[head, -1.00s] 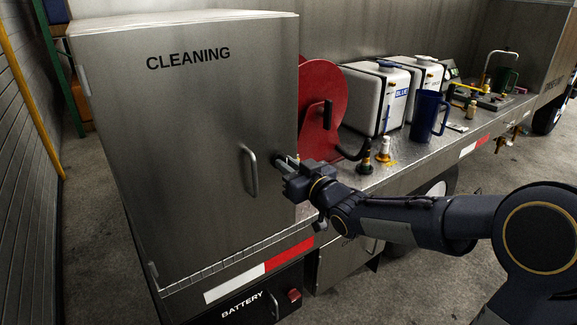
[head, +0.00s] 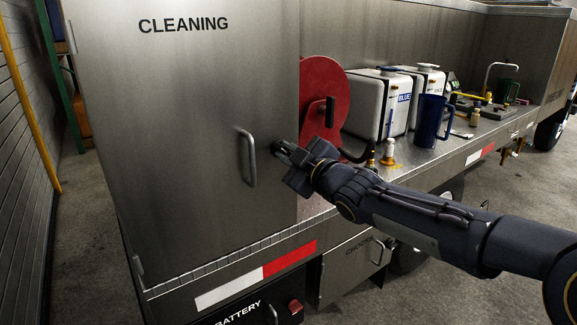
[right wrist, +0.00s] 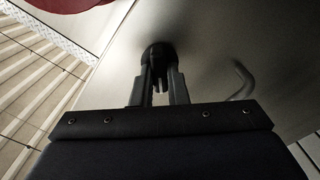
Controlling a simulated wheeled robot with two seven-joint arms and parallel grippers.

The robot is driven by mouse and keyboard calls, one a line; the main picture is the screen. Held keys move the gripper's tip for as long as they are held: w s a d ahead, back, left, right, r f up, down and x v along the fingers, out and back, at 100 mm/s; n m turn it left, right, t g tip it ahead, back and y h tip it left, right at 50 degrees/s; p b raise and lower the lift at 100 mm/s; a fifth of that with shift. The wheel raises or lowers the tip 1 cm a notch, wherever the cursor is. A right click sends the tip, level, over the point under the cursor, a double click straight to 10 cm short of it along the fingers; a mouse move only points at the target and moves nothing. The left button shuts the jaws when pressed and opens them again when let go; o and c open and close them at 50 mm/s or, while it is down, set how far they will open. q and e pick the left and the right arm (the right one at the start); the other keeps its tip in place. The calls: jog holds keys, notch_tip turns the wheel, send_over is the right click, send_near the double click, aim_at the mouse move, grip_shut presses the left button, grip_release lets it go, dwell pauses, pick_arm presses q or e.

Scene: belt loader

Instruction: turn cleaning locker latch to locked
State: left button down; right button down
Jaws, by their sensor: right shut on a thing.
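The cleaning locker (head: 190,130) is a grey metal cabinet marked CLEANING, with its door closed. Its bar handle (head: 247,157) stands upright near the door's right edge; it also shows in the right wrist view (right wrist: 242,82). The latch is a small dark round knob (right wrist: 158,52) on the door, right of the handle in the head view. My right gripper (head: 284,149) is shut on the latch, and its fingers (right wrist: 159,84) meet it in the right wrist view. The fingers largely hide the latch, so I cannot tell its angle. My left gripper is out of view.
A red hose reel (head: 321,85) stands right beside the locker. White containers (head: 375,98) and a blue jug (head: 431,120) stand on the deck farther right. A battery box (head: 250,310) is below the locker. The floor at left is clear.

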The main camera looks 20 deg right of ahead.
jog(key=n+b, duration=0.1)
jog(key=n, duration=0.1)
jog(key=n+b, duration=0.1)
jog(key=n, duration=0.1)
jog(key=shift+f+n, duration=0.2)
jog(key=shift+n, duration=0.1)
jog(key=n+b, duration=0.1)
jog(key=n, duration=0.3)
jog(key=shift+b, duration=0.4)
jog(key=shift+n, duration=0.4)
jog(key=c, duration=1.4)
grip_release()
jog(key=shift+c, duration=0.2)
